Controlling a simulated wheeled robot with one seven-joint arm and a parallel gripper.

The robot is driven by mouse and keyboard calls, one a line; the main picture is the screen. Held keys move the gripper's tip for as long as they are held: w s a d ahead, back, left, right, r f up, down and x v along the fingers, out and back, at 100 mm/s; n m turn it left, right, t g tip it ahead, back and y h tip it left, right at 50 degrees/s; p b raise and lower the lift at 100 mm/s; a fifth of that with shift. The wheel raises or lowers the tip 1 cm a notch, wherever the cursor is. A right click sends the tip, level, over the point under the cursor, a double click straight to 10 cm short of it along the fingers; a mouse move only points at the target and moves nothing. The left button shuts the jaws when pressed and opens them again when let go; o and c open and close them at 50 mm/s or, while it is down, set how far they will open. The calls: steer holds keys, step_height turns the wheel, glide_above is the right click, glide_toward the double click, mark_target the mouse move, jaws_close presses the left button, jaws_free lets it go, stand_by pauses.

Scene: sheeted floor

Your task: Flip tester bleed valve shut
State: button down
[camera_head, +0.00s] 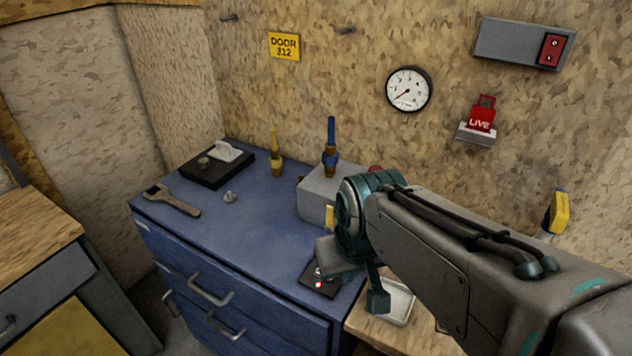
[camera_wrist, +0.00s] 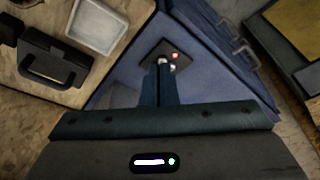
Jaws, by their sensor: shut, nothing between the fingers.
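A grey box (camera_head: 314,198) stands on the blue cabinet top, partly hidden by my arm. A valve with an upright blue handle (camera_head: 331,134) shows at the box, and a yellow piece (camera_head: 329,216) shows at its front. A valve with an upright yellow handle (camera_head: 275,150) stands further left. I cannot tell for sure which is the tester bleed valve. My gripper (camera_wrist: 160,68) is shut and empty, its fingertips over or near a dark plate (camera_wrist: 182,50) with a red light.
On the blue cabinet (camera_head: 240,235) lie a wrench (camera_head: 172,200), a small grey knob (camera_head: 230,197) and a black plate (camera_head: 217,166) with a white lever. A pale tray (camera_head: 401,304) is beside my arm.

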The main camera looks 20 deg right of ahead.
steer(key=shift+a, duration=0.1)
steer(key=n+g+h+b, duration=0.1)
steer(key=n+g+b, duration=0.1)
steer(key=n, duration=0.2)
glide_toward(333, 215)
steer(key=s+a, duration=0.4)
steer(key=s, duration=0.1)
steer(key=w+a+r+n+g+b, duration=0.1)
steer(key=w+n, duration=0.1)
steer(key=w, duration=0.4)
steer(key=w+a+r+n+g+h, duration=0.1)
steer(key=w+n+g, duration=0.1)
steer(key=w, duration=0.5)
steer(key=shift+w+n+b, duration=0.2)
steer(key=shift+n+b, duration=0.2)
steer(key=shift+n, duration=0.1)
steer(key=shift+a+f, duration=0.1)
steer(key=shift+s+d+f+b, duration=0.15)
steer(key=shift+s+d+f, duration=0.6)
steer(key=shift+f, duration=0.85)
steer(key=shift+s+d+f+b, duration=0.2)
steer(key=shift+s+d+f, duration=0.6)
steer(key=shift+f, duration=0.75)
steer(key=shift+s+d+f+b, duration=0.15)
steer(key=shift+s+d+f, duration=0.6)
steer(key=shift+f, duration=0.85)
